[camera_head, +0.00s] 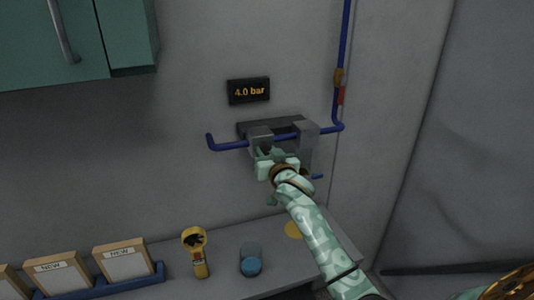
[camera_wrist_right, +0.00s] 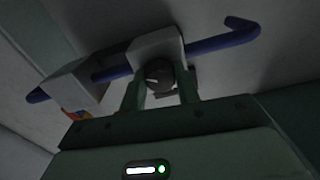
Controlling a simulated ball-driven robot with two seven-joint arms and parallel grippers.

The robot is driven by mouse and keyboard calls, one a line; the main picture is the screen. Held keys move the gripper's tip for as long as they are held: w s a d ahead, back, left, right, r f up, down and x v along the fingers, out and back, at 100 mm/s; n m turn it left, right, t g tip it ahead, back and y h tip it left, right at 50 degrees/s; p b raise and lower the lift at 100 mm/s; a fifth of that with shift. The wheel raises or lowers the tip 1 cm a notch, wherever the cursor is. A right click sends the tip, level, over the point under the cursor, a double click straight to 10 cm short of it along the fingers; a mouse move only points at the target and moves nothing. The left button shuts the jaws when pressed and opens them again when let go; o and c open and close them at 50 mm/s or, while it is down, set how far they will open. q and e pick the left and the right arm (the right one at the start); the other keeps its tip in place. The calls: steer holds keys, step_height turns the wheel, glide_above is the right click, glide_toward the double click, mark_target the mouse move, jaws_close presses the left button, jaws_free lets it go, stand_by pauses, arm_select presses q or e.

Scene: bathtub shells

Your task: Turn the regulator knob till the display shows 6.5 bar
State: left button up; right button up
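The display (camera_head: 249,91) on the wall reads 4.0 bar. Below it, a grey regulator block sits on a blue pipe. My right gripper (camera_head: 266,150) is at the block's front and hides the knob in the head view. In the right wrist view the dark round regulator knob (camera_wrist_right: 158,76) with a pale mark lies between the two green fingers of the right gripper (camera_wrist_right: 161,85). The fingers flank it closely; whether they press on it I cannot tell. My left gripper is not in view.
A shelf (camera_head: 225,262) below holds a yellow handheld device (camera_head: 196,251), a blue-capped jar (camera_head: 251,263), a yellow disc (camera_head: 293,229) and framed cards marked NEW (camera_head: 124,261) in a blue rack. A teal cabinet (camera_head: 55,45) hangs upper left. A blue pipe (camera_head: 344,45) runs up at right.

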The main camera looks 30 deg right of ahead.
steer(key=shift+c, duration=0.3)
steer(key=m+p, duration=0.4)
steer(key=p, duration=0.1)
steer(key=shift+r, duration=0.2)
steer(key=shift+m+p, duration=0.95)
steer(key=shift+m, duration=0.15)
steer(key=shift+f+m+p, duration=0.15)
steer(key=shift+m+p, duration=0.55)
steer(key=shift+m, duration=0.1)
steer(key=o, duration=1)
